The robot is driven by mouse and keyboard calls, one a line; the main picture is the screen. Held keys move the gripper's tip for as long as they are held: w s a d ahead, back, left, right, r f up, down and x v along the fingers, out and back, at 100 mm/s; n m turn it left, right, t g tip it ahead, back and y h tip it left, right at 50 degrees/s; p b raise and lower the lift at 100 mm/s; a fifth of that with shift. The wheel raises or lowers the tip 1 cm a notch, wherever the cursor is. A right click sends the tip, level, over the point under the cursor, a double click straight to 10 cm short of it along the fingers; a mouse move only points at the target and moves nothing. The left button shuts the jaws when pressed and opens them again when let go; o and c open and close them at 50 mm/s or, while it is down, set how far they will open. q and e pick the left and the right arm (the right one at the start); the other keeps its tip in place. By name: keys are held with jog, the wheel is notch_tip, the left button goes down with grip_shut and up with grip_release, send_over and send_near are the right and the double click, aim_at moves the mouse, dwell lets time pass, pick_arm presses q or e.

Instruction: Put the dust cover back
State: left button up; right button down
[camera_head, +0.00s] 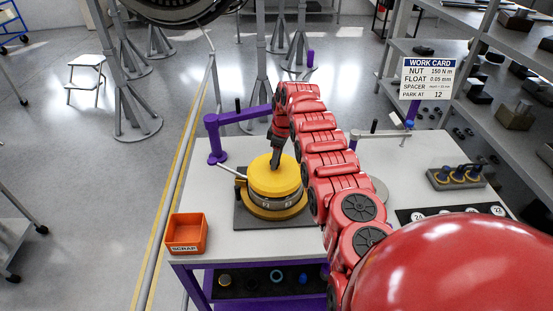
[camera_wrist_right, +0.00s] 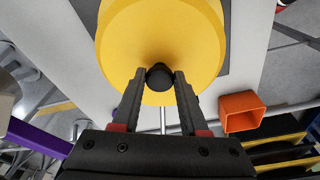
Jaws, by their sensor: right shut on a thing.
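The dust cover is a yellow disc (camera_head: 264,181) with a black knob (camera_wrist_right: 159,76) at its middle. In the head view it lies level over a round grey-and-yellow housing (camera_head: 284,210) on the bench; whether it is fully seated I cannot tell. My right gripper (camera_head: 277,160) points down onto the cover from above. In the right wrist view its two fingers (camera_wrist_right: 159,80) are closed around the knob, and the yellow disc (camera_wrist_right: 150,30) hides the housing below. My left gripper is not in view.
The housing stands on a dark mat (camera_head: 242,219) on a white bench. An orange scrap bin (camera_head: 187,234) sits at the front left corner. A purple arm (camera_head: 240,116) stands behind. At right are a tray with several dark-topped pieces (camera_head: 457,177) and a numbered black strip (camera_head: 405,215).

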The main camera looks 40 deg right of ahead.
jog(key=shift+w+f, duration=0.1)
jog(key=c, duration=0.8)
grip_release()
jog(key=o, duration=0.4)
jog(key=shift+d, duration=0.1)
jog(key=shift+c, duration=0.2)
